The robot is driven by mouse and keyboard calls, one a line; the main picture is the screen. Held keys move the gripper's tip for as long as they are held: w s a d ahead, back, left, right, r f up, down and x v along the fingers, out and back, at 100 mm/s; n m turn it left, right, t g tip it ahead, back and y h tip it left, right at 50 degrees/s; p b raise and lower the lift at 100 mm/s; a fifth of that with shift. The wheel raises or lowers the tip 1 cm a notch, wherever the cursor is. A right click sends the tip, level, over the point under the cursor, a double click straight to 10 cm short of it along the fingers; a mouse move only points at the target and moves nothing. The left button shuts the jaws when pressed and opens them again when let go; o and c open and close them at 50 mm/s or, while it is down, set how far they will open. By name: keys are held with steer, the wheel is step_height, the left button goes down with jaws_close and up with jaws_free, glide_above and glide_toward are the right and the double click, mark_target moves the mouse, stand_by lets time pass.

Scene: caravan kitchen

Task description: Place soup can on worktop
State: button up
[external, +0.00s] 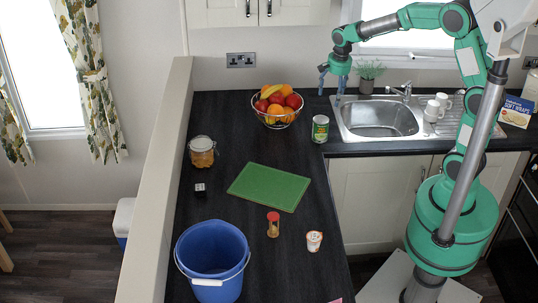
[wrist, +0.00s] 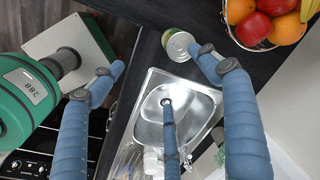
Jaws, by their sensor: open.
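The soup can (external: 320,128) is a green and white can standing upright on the dark worktop (external: 240,155), between the fruit bowl and the sink. In the wrist view the can (wrist: 177,44) shows at the top centre, its metal lid towards the camera, beside one fingertip. My gripper (external: 333,82) is open and empty, above the left edge of the sink and higher than the can, a little to its right. In the wrist view its blue fingers (wrist: 158,65) are spread wide apart, and nothing is between them.
A wire fruit bowl (external: 277,122) stands left of the can. The sink (external: 380,118), with white mugs (external: 436,108) beside it, lies right. A green board (external: 268,187), a jar (external: 202,152), a spice shaker (external: 273,225), a small pot (external: 314,240) and a blue bucket (external: 212,258) occupy the worktop.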

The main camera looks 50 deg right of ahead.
steer(key=s+a+r+n+t, duration=0.15)
steer(key=s+r+n, duration=0.25)
steer(key=s+r, duration=0.5)
steer(key=s+a+r+n+t, duration=0.1)
steer(key=s+n, duration=0.4)
steer(key=s, duration=0.7)
steer(key=s+a+r+n+t, duration=0.2)
steer(key=s+n, duration=0.3)
steer(key=s, duration=0.7)
steer(key=shift+a+v, duration=0.2)
steer(key=shift+v, duration=0.65)
step_height(320, 180, down, 2)
steer(key=shift+f+b, duration=0.1)
steer(key=shift+b, duration=1)
